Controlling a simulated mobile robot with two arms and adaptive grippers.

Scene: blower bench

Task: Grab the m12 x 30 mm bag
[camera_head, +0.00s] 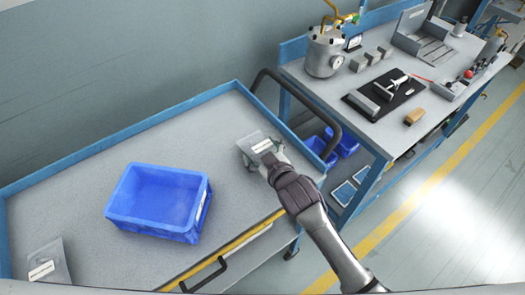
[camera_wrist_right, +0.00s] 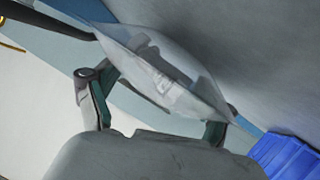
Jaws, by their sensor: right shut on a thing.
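A clear plastic bag with a white label (camera_head: 254,140) is at the right part of the cart top in the head view. My right gripper (camera_head: 262,158) is shut on this bag. In the right wrist view the bag (camera_wrist_right: 165,72) bulges between the two fingers of the gripper (camera_wrist_right: 155,118), with grey parts showing through the plastic. A second clear bag with a white label (camera_head: 47,266) lies at the lower left of the cart top. The print on both labels is too small to read. I cannot tell whether the held bag touches the surface. My left gripper is out of view.
An empty blue bin (camera_head: 158,204) stands on the grey cart top (camera_head: 105,160), between the two bags. It also shows in the right wrist view (camera_wrist_right: 282,158). A workbench (camera_head: 325,92) with a metal pot (camera_head: 324,52) and a black mat (camera_head: 372,99) stands at the right.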

